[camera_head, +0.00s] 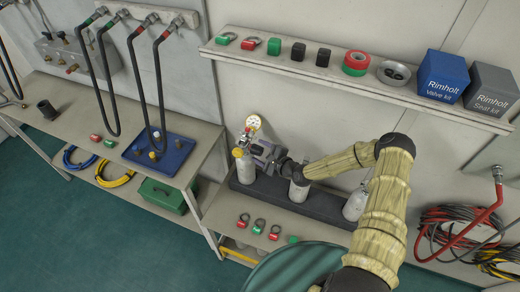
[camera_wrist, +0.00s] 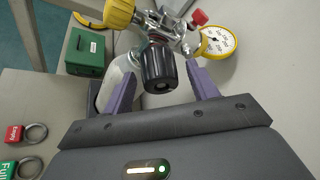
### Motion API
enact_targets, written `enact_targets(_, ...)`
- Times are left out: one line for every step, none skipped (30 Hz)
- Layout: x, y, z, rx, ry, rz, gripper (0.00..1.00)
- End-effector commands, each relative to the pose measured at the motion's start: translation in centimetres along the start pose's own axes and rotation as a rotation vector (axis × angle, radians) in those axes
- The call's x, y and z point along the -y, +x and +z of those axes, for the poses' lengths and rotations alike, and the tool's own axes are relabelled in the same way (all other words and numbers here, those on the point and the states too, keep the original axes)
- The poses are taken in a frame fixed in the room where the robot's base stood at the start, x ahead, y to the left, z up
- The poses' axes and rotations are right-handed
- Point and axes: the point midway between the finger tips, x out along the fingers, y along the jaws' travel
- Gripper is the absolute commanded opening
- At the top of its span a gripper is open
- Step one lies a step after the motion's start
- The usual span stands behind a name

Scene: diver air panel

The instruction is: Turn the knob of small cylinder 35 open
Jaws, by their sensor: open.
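A small pale cylinder (camera_head: 244,168) stands at the left end of the dark rack, with a yellow part and a white-faced gauge (camera_head: 253,122) at its top. In the wrist view, its black ribbed knob (camera_wrist: 158,68) faces me, with a yellow knob (camera_wrist: 119,13) at upper left, a red knob (camera_wrist: 200,17) and the yellow-rimmed gauge (camera_wrist: 218,41) at right. No number 35 is readable. My gripper (camera_head: 262,152) is at this cylinder's valve. In the wrist view, my gripper (camera_wrist: 161,76) is open, its purple fingers either side of the black knob with gaps visible.
Two more pale cylinders (camera_head: 299,187) (camera_head: 355,205) stand in the dark rack (camera_head: 325,208). Red and green tags (camera_head: 243,220) lie on the bench before it. A shelf (camera_head: 300,66) with boxes runs above. Black hoses (camera_head: 107,80) hang at left.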

Motion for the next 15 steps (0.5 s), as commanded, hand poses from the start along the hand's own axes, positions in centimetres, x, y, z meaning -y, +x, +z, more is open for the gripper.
enact_targets(0.08, 0.3, 0.03, -0.001, 0.0, -0.001, 0.59)
enact_targets(0.08, 0.43, 0.0, -0.001, 0.001, -0.001, 0.59)
enact_targets(0.07, 0.57, -0.01, -0.001, 0.0, -0.001, 0.59)
enact_targets(0.05, 0.64, -0.01, -0.001, 0.0, -0.001, 0.59)
enact_targets(0.03, 0.67, -0.02, -0.001, 0.0, -0.001, 0.59)
enact_targets(0.02, 0.68, -0.03, -0.001, 0.0, 0.0, 0.59)
enact_targets(-0.03, 0.73, 0.03, 0.0, 0.0, 0.0, 0.59)
enact_targets(-0.05, 0.75, 0.07, 0.001, 0.0, 0.001, 0.59)
enact_targets(-0.08, 0.76, 0.1, 0.001, 0.0, 0.001, 0.59)
enact_targets(-0.09, 0.77, 0.12, 0.002, 0.0, 0.002, 0.59)
enact_targets(-0.11, 0.78, 0.14, 0.002, -0.001, 0.002, 0.59)
enact_targets(-0.12, 0.79, 0.16, 0.002, -0.001, 0.002, 0.51)
enact_targets(-0.12, 0.79, 0.17, 0.002, -0.001, 0.002, 0.45)
enact_targets(-0.12, 0.79, 0.17, 0.002, -0.001, 0.002, 0.39)
enact_targets(-0.11, 0.77, 0.15, 0.002, -0.001, 0.002, 0.31)
